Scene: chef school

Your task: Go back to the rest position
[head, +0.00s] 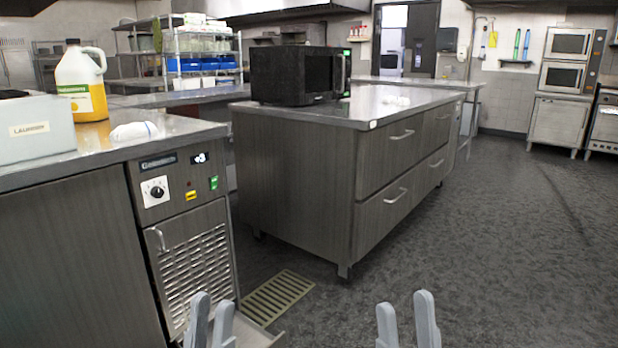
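My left gripper (210,318) shows at the bottom edge of the head view, left of the middle. Its two grey fingers point up, with a narrow gap between the tips, and I see nothing between them. My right gripper (406,310) shows at the bottom edge, right of the middle. Its two fingers stand apart with a small gap and hold nothing that I can see. Both grippers appear in front of the floor and the counter's lower front, touching nothing visible. The arms behind the fingers are out of view.
A steel counter (80,163) at the left bears a yellow jug (82,85) and a labelled box (35,130). A drawer island (290,180) with a black microwave (298,75) stands ahead. A floor grate (277,297) lies between them. Open floor (500,240) extends to the right.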

